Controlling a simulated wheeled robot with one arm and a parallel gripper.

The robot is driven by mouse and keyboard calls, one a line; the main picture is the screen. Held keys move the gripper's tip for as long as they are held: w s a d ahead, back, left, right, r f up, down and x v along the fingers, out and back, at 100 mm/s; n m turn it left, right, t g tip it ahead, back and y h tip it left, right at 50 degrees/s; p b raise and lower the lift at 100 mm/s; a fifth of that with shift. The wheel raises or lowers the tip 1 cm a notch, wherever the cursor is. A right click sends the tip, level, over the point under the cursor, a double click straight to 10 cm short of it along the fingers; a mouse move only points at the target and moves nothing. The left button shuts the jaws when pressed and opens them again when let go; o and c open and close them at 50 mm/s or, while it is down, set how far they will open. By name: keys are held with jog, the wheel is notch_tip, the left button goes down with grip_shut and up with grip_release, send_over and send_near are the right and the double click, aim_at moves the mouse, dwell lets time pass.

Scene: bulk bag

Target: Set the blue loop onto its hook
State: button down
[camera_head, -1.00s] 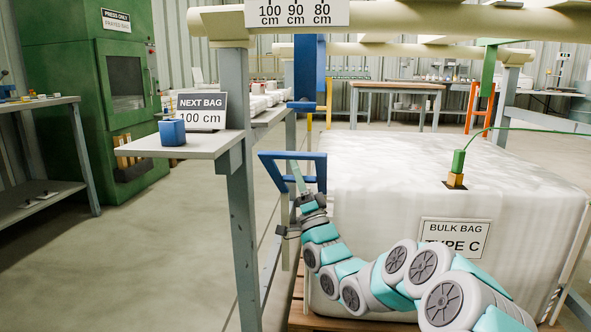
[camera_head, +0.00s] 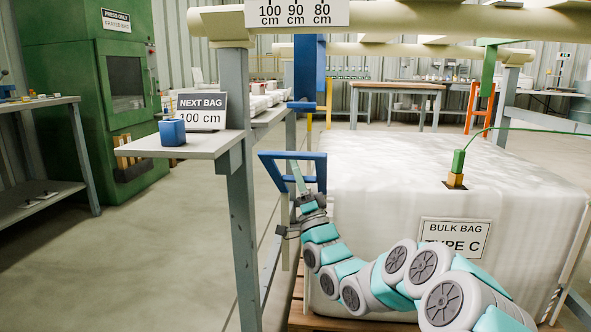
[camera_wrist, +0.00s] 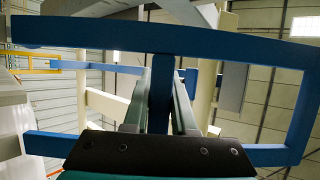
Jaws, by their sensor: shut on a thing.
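The blue loop (camera_head: 293,156) is an angular frame beside the near left corner of the white bulk bag (camera_head: 375,190). My gripper (camera_head: 297,172) reaches up from below and is shut on it. In the wrist view the loop (camera_wrist: 235,48) spans the picture, and a blue upright bar of it lies between the two fingers (camera_wrist: 160,95). The blue hook (camera_head: 305,72) hangs from the cream beam above, with a lip at its lower end. The loop is below the hook and apart from it in the head view. The hook is hard to tell apart in the wrist view.
A grey post (camera_head: 240,190) stands left of the loop, with a small shelf (camera_head: 190,147) holding a blue block and a "NEXT BAG 100 cm" sign. A green hook (camera_head: 488,70) and orange loop (camera_head: 480,108) are at the right. Open floor lies left of the post.

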jog(key=w+r+m+g+h+p, duration=0.3)
jog(key=w+m+g+h+p, duration=0.3)
jog(key=w+p, duration=0.4)
jog(key=shift+w+d+m+h, duration=0.25)
jog(key=shift+w+m+h, duration=0.3)
jog(key=shift+m+h, duration=0.6)
jog(key=shift+f+n, duration=0.1)
jog(key=shift+n, duration=0.25)
jog(key=c, duration=0.7)
grip_release()
jog(key=shift+s, duration=0.1)
